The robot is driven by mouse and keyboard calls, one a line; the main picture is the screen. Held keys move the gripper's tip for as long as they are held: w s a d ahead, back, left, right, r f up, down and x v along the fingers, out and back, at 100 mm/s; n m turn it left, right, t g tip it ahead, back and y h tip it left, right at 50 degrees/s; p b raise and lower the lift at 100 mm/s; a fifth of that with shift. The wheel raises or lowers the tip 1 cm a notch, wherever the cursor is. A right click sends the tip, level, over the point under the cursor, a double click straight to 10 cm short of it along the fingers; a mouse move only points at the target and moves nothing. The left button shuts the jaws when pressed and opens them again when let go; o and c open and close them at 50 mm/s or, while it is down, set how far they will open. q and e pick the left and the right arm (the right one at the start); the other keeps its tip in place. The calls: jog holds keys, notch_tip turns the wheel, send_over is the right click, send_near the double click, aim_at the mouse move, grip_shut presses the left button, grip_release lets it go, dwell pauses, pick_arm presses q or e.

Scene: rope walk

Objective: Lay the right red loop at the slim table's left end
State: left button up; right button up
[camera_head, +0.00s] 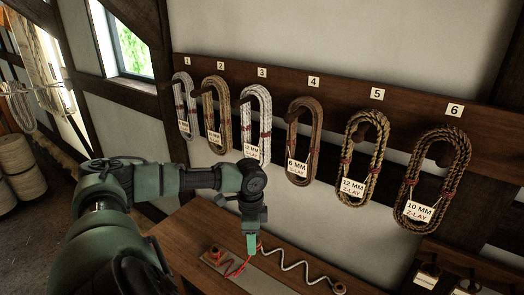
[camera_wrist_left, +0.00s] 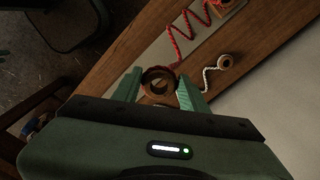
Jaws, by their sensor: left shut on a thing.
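A red cord (camera_head: 232,266) lies in a zigzag on the wooden table (camera_head: 184,236), from a small spool (camera_head: 213,251) at the left to my left gripper (camera_head: 251,246). The cord also shows in the left wrist view (camera_wrist_left: 190,32). There, a brown round ring-like piece (camera_wrist_left: 158,72) sits between the teal fingers of my left gripper (camera_wrist_left: 160,90), at the near end of the red cord. I take it for the right red loop; my left gripper is shut on it, low over the table. Its underside is hidden. My right gripper is not in view.
A white cord (camera_head: 296,267) zigzags to the right, to another spool (camera_head: 338,287). A grey strip (camera_head: 262,283) lies along the table. Several rope coils hang on the wall board (camera_head: 410,105) behind. The table's left part looks clear.

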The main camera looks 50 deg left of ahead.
pick_arm(q)
jog(key=s+a+p, duration=0.1)
jog(key=s+a, duration=0.2)
jog(key=a, duration=0.7)
jog(key=shift+s+a, duration=0.15)
jog(key=shift+s, duration=0.1)
jog(key=s+a+b, duration=0.3)
jog(key=a+b, duration=0.1)
jog(key=a, duration=0.6)
jog(key=s+a+b, duration=0.4)
jog(key=a+b, duration=0.1)
jog(key=a, duration=0.6)
jog(key=shift+a, duration=0.2)
jog(key=shift+s, duration=0.1)
